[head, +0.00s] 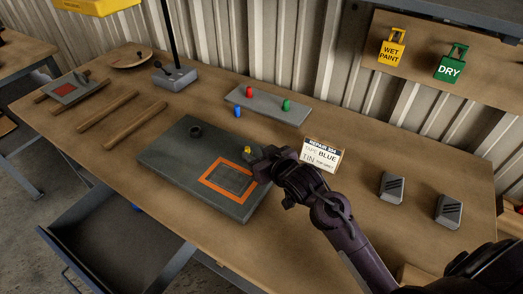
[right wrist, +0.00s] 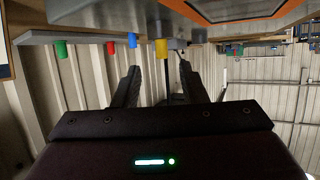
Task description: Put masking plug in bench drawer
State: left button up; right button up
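A yellow plug (head: 247,150) stands on the grey enclosure panel (head: 177,165), just above its orange-bordered rectangle. My right gripper (head: 262,159) is close to the right of it. In the right wrist view, the gripper (right wrist: 160,82) is open, with the yellow plug (right wrist: 162,48) beyond and between its fingertips; I cannot tell whether they touch it. A red plug (head: 249,92) and a green plug (head: 286,104) stand on a small grey plate (head: 266,108). A blue plug (head: 237,112) is at its front edge. The bench drawer (head: 100,240) is open at lower left. My left gripper is not in view.
A dark ring (head: 195,131) is on the panel. A repair sign (head: 322,154) reading "BLUE" stands right of my gripper. Two grey vented blocks (head: 391,188) sit on the right. Wooden bars (head: 122,119) lie on the left. A small blue thing (head: 136,208) shows at the drawer's edge.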

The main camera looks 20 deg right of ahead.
aim_at(249, 150)
jog(key=shift+f+p+x, duration=0.1)
jog(key=shift+p+x, duration=0.25)
jog(key=shift+x, duration=1.25)
jog(key=shift+f+p+x, duration=0.15)
jog(key=shift+p+x, duration=0.2)
jog(key=shift+x, duration=1.2)
jog(key=shift+s+a, duration=0.15)
grip_shut()
